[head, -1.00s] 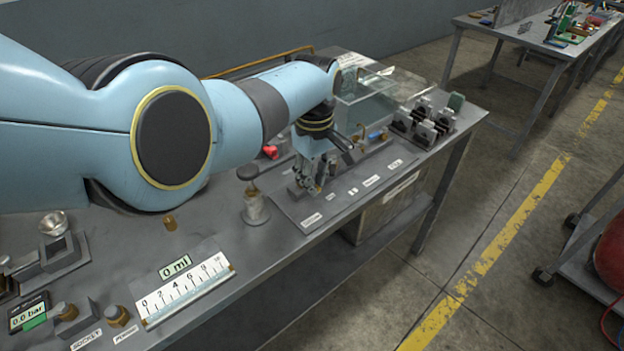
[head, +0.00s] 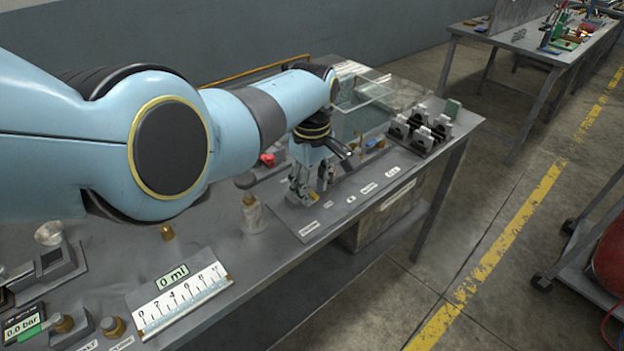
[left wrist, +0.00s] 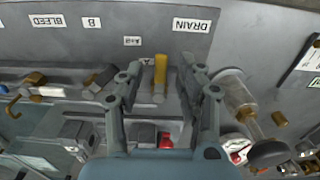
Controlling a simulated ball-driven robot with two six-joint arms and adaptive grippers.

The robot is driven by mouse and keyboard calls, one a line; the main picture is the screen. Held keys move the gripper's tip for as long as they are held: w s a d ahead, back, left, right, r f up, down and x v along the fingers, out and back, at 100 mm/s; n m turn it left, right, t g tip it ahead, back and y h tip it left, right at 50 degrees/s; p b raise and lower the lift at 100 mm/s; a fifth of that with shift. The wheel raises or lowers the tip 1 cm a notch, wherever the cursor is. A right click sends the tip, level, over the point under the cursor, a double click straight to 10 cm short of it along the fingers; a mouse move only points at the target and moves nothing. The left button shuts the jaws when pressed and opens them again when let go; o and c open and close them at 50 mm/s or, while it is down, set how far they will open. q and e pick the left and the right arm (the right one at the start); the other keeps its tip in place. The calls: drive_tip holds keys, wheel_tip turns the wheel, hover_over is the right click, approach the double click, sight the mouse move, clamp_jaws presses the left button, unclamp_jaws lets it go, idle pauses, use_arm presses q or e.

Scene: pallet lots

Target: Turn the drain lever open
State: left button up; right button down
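The drain lever (left wrist: 160,78) has a yellow handle and a grey base. It shows in the left wrist view near the upside-down DRAIN label (left wrist: 191,25). My left gripper (left wrist: 163,68) is open, with one finger on each side of the lever. A gap shows on both sides, so it does not look gripped. In the head view my left gripper (head: 312,192) points down over the labelled panel (head: 308,230), and its fingers hide the lever there. My right gripper is in neither view.
A clear bottle with a dark knob (head: 254,216) stands close beside the gripper; it also shows in the left wrist view (left wrist: 238,98). Brass levers (left wrist: 100,80) sit along the panel. A glass tank (head: 362,108) and black clamp blocks (head: 420,132) stand beyond.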

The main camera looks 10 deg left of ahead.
sight(312, 192)
use_arm(q)
wheel_tip(312, 192, up, 12)
idle(0.5)
